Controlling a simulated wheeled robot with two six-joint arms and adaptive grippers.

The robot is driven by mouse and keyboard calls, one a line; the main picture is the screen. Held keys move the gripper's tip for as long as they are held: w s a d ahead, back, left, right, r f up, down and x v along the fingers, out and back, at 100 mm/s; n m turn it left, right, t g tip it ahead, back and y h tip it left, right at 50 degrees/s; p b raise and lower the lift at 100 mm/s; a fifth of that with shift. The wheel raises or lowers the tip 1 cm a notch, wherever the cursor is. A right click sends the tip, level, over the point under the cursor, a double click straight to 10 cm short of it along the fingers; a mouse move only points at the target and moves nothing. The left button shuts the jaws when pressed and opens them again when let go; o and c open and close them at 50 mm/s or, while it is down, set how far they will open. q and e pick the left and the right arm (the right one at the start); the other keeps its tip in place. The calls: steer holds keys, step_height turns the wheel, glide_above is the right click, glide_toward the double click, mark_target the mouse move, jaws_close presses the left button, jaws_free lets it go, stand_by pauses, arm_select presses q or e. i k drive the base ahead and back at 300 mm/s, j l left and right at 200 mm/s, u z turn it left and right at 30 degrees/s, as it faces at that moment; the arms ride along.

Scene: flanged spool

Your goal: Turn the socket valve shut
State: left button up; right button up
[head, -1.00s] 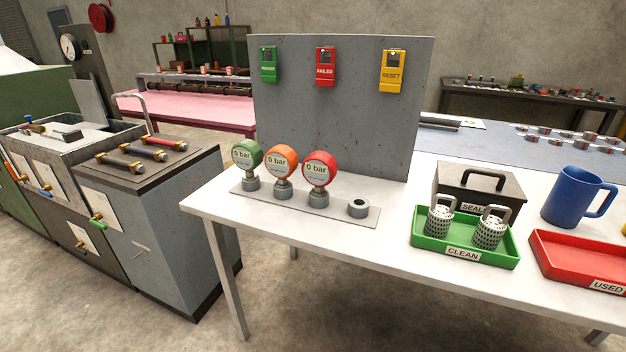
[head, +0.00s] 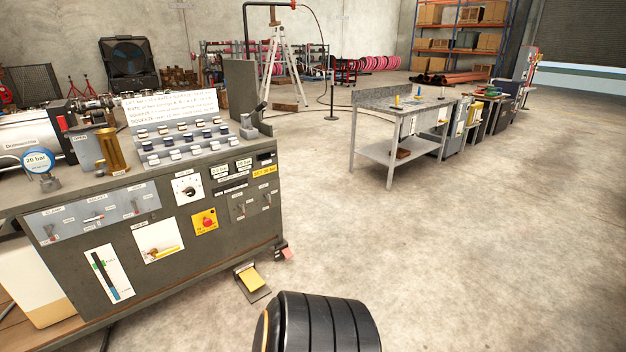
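A valve with a yellow lever (head: 164,250) is on a white plate on the front of the grey-green console, at left in the head view. Its lever lies roughly level, pointing right. The plate's label is too small to read, so I cannot tell if this is the socket valve. A round gauge (head: 38,161) reading 20 bar stands at the left of the console top. Neither of my grippers is in view.
The console (head: 240,225) also carries switches, a dial (head: 187,188), a red button on yellow (head: 205,222) and a brass cylinder (head: 111,152). A yellow pedal (head: 252,279) is on the floor by its right end. A workbench (head: 398,120) stands farther back; the floor at right is clear.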

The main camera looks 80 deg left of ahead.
mark_target(94, 218)
steer(key=u, duration=4.3)
